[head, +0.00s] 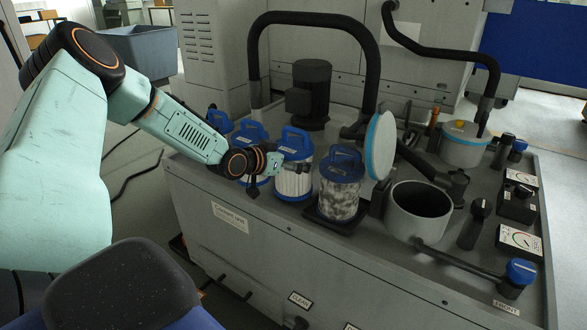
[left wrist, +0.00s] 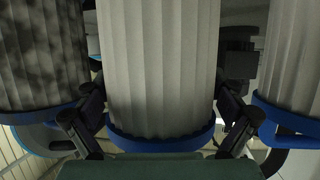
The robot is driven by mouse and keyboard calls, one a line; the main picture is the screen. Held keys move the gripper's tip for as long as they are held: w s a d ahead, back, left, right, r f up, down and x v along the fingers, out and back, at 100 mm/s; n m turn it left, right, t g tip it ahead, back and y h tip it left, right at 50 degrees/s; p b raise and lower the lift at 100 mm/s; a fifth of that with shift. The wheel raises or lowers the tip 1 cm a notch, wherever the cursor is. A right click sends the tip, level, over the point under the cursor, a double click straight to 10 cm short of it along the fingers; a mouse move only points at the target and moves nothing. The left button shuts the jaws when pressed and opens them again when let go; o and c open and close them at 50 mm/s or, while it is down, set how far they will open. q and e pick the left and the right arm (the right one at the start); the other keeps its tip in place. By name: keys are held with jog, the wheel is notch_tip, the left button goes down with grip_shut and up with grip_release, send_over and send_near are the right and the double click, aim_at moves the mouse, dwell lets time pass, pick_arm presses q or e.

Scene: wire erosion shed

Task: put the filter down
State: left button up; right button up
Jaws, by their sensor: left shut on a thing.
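A white pleated filter (head: 293,182) with a blue handled cap and a blue base ring is upright on the grey unit's top; I cannot tell whether its base touches the surface. My left gripper (head: 268,163) is shut on its side. In the left wrist view the fingers (left wrist: 160,108) lie on either side of the white pleats (left wrist: 160,60), just above the blue ring. A grey, blotched filter (head: 339,198) with a blue cap stands on a black tray (head: 335,222) just to the right. My right gripper is not in view.
More blue-capped filters (head: 251,133) stand close on the left. An open grey pot (head: 420,215), its round lid (head: 380,146) raised, is to the right. A closed pot (head: 463,148), hoses (head: 373,65), a black motor (head: 311,95) and knobs crowd the unit's top (head: 270,215).

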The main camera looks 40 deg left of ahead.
pick_arm(q)
jog(key=shift+f, duration=0.5)
jog(key=shift+f+b, duration=0.2)
jog(key=shift+b, duration=0.1)
jog(key=o, duration=1.5)
jog(key=shift+c, duration=0.2)
